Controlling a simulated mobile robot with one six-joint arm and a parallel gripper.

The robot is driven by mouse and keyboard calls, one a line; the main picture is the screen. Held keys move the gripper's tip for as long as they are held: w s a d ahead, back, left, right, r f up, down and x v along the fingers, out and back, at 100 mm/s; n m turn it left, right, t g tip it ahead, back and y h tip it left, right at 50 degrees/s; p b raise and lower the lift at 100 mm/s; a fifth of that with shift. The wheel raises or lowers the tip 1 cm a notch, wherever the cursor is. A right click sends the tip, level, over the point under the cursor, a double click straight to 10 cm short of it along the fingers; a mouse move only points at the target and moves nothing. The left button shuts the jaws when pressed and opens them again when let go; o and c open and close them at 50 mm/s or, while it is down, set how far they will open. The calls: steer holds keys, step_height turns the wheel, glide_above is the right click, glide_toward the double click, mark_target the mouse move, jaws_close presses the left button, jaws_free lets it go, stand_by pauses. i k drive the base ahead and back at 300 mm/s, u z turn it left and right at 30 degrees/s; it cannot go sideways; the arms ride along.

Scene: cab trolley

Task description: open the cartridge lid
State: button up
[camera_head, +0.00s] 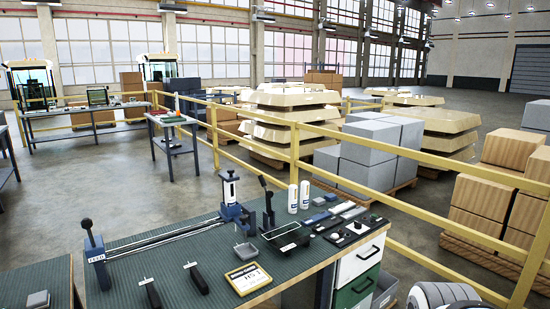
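No thing in view can be surely told as the cartridge lid. Two white upright cylinders with dark labels, the left one (293,198) and the right one (305,195), stand side by side at the back of the green-topped workbench (215,262). They may be cartridges; whether they have lids is too small to tell. A dark device with a light-edged rectangular frame (286,229) lies in front of them. My gripper is not in view.
A blue press (231,212) with a long rail and a black-knobbed lever (96,255) take up the bench's left. A yellow railing (295,150) runs behind.

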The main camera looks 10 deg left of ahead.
mark_target(229, 176)
steer(key=u, duration=0.4)
steer(key=i, duration=1.6)
steer(key=u, duration=1.05)
steer(key=k, duration=0.65)
steer(key=u, duration=0.15)
steer(key=i, duration=0.75)
steer(key=z, duration=0.15)
